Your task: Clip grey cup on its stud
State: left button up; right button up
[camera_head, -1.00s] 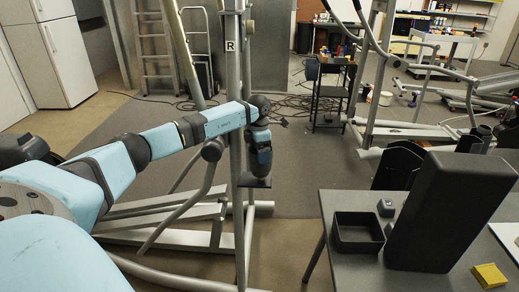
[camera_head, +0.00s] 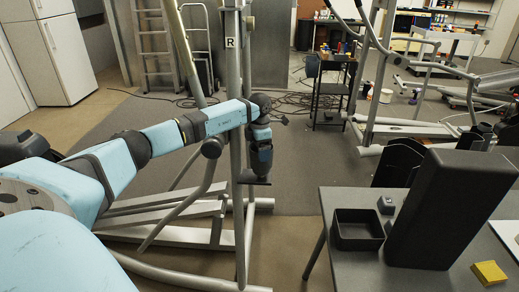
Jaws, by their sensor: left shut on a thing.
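My left arm reaches in from the left to the elliptical's grey upright (camera_head: 237,130). My left gripper (camera_head: 257,178) points down just right of that upright and is shut on a small dark flat piece (camera_head: 254,181). I cannot tell whether this piece is the grey cup, nor whether it touches the frame. A dark grey rounded cap (camera_head: 212,148) sits on the elliptical's swing bar, left of the upright; whether it is the cup or a joint cover is unclear. I cannot make out the stud. My right gripper is out of view.
A grey table (camera_head: 335,270) at the right bears an open black tray (camera_head: 358,232), a small grey block (camera_head: 386,205), a tall black box (camera_head: 445,210) and a yellow sponge-like block (camera_head: 489,273). The elliptical's base rails (camera_head: 190,235) lie below my arm. Another exercise machine (camera_head: 400,128) stands behind.

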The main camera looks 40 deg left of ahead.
pick_arm(q)
jog(key=shift+f+b, duration=0.65)
jog(key=shift+f, duration=0.7)
dwell(1.6)
jog(key=o, duration=1)
jog(key=shift+r, duration=0.1)
jog(key=r, duration=1.3)
jog(key=shift+w+a+r, duration=0.15)
jog(key=shift+a+r, duration=0.05)
jog(key=shift+r, duration=0.05)
jog(key=shift+f, duration=0.1)
